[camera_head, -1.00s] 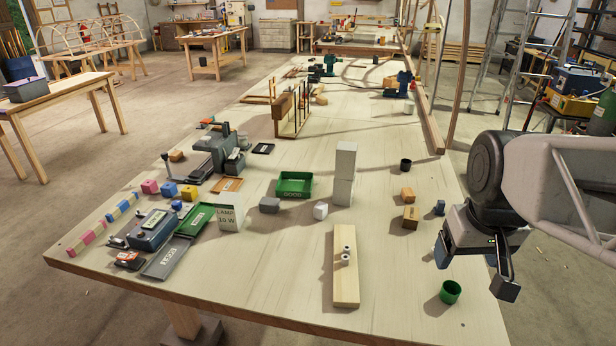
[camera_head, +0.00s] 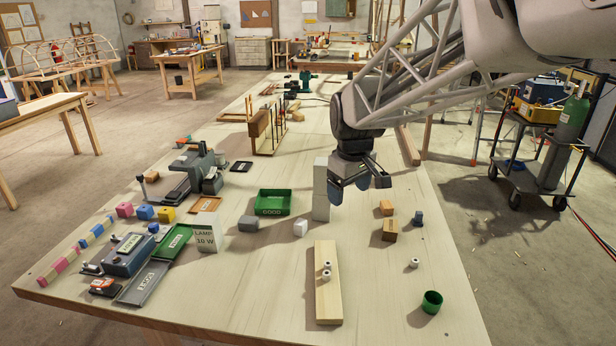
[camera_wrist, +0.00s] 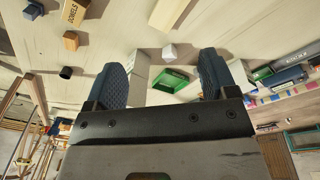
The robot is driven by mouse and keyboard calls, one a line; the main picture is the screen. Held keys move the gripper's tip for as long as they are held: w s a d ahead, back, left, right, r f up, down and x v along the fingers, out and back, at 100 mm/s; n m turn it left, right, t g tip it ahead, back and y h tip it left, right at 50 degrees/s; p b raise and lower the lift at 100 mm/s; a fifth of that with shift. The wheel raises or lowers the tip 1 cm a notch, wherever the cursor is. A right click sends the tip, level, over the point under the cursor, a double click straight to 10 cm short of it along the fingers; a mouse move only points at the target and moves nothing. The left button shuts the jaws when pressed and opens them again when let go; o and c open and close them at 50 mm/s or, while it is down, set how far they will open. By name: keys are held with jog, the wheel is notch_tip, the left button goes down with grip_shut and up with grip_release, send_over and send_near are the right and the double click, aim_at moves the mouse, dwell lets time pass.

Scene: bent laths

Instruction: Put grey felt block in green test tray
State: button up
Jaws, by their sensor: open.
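The grey felt block (camera_head: 248,223) lies on the table, left of and in front of a green tray marked GOOD (camera_head: 273,209). Another green tray (camera_head: 176,243) lies further left, beside the blue-grey device; its white label is too small to read surely. My gripper (camera_head: 358,184) is open and empty, above the table and right of the tall pale grey blocks (camera_head: 321,190). In the wrist view, the open fingers (camera_wrist: 163,75) frame the GOOD tray (camera_wrist: 171,80). I cannot clearly make out the grey block there.
A white block (camera_head: 300,228) stands between the grey block and the wooden plank (camera_head: 327,285). The tall blocks rise near my gripper. A LAMP 10 W box (camera_head: 205,232) stands beside the left green tray. Wooden blocks (camera_head: 389,229) and a green cup (camera_head: 432,302) are at right.

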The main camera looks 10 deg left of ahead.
jog(key=w+a+f+n, duration=0.2)
jog(key=w+a+f, duration=0.1)
jog(key=w+a, duration=0.3)
jog(key=w+a+f+n, duration=0.2)
jog(key=w+a+f, duration=0.2)
jog(key=a, duration=0.5)
jog(key=n+g, duration=0.1)
jog(key=n, duration=0.3)
send_over(248, 220)
jog(key=d, duration=0.1)
notch_tip(248, 220, down, 9)
jog(key=shift+f, duration=0.1)
jog(key=shift+a+f+n, duration=0.3)
jog(key=shift+a, duration=0.1)
jog(key=shift+f, duration=1.25)
jog(key=shift+f, duration=2.6)
